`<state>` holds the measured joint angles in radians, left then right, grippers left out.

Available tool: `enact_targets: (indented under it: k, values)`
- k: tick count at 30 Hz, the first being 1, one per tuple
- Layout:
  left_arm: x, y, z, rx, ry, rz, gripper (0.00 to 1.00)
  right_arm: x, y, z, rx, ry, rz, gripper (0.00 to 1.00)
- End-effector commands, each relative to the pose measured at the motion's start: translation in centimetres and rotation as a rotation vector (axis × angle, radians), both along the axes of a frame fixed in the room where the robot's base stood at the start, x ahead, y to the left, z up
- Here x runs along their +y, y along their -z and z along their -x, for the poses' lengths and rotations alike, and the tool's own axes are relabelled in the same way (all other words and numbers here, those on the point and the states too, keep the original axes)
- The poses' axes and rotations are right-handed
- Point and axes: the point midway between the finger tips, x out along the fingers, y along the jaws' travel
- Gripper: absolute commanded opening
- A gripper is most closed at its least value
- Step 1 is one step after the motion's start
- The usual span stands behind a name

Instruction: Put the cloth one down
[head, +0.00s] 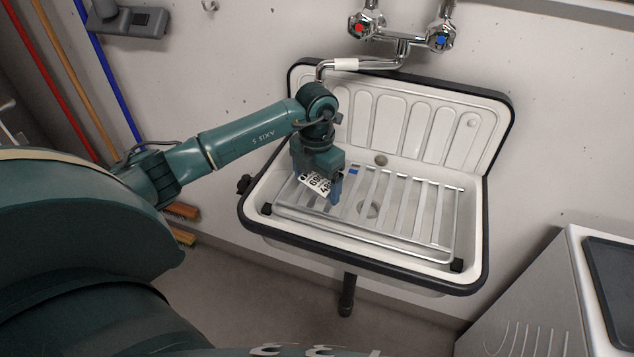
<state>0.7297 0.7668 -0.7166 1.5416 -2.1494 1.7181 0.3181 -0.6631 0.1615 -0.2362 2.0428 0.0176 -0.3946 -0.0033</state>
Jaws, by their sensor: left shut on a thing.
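My left gripper (317,187) points down over the left part of the sink's slatted rack. It is shut on a small white tag (319,184) with black printed characters, tilted between the fingers. I cannot tell from this view whether the tag is cloth. It appears to be just above or at the rack; contact is unclear. The metal rack (432,247) lies across the white sink (471,205), which has a dark rim. A small blue patch (353,171) shows beside the gripper at the rack. My right gripper is not in view.
A tap (403,48) with red and blue marked handles is on the wall above the sink. A pale cabinet (545,290) stands at lower right. Several broom handles (110,75) lean at left. The rack's right part is bare.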

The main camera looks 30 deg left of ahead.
Motion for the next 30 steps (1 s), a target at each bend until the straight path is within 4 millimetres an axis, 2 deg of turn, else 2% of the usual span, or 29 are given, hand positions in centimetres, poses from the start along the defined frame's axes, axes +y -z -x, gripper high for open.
enact_targets:
  k: [4, 14, 15, 19, 26, 30]
  values:
    - [0.0, 1.3, -0.3, 0.001, 0.000, 0.001, 0.61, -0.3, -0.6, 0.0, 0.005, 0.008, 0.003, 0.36]
    - [0.1, 1.9, -0.4, -0.001, 0.000, -0.001, 0.61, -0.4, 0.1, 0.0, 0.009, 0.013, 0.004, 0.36]
    - [0.1, 1.9, -0.4, 0.000, 0.000, -0.001, 0.87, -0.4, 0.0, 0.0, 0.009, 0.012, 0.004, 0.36]
    - [0.1, 1.8, -0.3, 0.000, 0.000, -0.001, 0.98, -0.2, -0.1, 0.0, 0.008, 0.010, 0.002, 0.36]
    - [0.1, 1.8, -0.3, 0.000, 0.000, -0.001, 1.00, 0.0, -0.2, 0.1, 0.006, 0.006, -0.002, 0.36]
    - [0.1, 0.9, -0.4, -0.003, 0.001, -0.001, 1.00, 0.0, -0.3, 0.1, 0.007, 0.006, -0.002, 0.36]
